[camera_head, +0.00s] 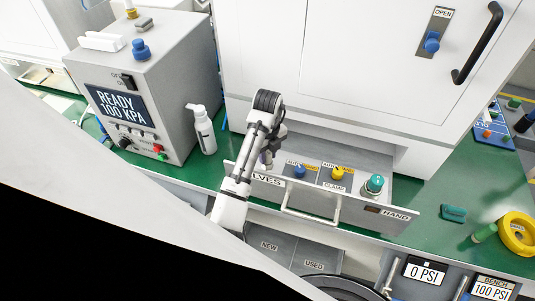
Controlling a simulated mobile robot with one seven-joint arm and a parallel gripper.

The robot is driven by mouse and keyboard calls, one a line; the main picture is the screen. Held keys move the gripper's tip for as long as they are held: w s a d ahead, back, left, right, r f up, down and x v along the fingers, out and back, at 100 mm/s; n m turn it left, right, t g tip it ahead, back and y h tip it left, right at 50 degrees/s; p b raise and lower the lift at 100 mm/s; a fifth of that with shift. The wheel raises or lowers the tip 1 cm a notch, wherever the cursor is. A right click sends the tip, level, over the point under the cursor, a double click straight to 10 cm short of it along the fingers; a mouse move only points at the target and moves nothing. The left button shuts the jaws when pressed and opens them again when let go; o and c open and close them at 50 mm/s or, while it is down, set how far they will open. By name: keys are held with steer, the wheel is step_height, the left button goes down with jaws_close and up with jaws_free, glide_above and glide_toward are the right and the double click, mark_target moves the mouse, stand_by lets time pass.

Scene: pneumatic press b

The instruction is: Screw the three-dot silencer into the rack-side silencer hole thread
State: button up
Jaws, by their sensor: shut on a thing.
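My gripper (268,157) points down from the bent end of my arm, over the left part of the open valve drawer. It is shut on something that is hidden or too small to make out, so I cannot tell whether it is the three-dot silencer. I cannot pick out the silencer's dots or the rack-side silencer hole thread. The drawer (325,209) carries a blue knob (299,171), a yellow knob (337,173) and a teal knob (374,184) to the right of my gripper. My gripper looks apart from the blue knob.
A grey control box (150,95) reading READY 100 KPA and a white bottle (202,130) stand left. The white press cabinet (345,70) rises behind. Bins marked NEW and USED (290,256) lie below the drawer handle. A yellow ring (517,234) is on the green bench at right.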

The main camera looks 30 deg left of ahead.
steer(key=shift+m, duration=0.9)
steer(key=o, duration=0.6)
steer(key=shift+c, duration=0.2)
steer(key=shift+n+p, duration=0.55)
steer(key=shift+n, duration=1.15)
steer(key=shift+n, duration=0.9)
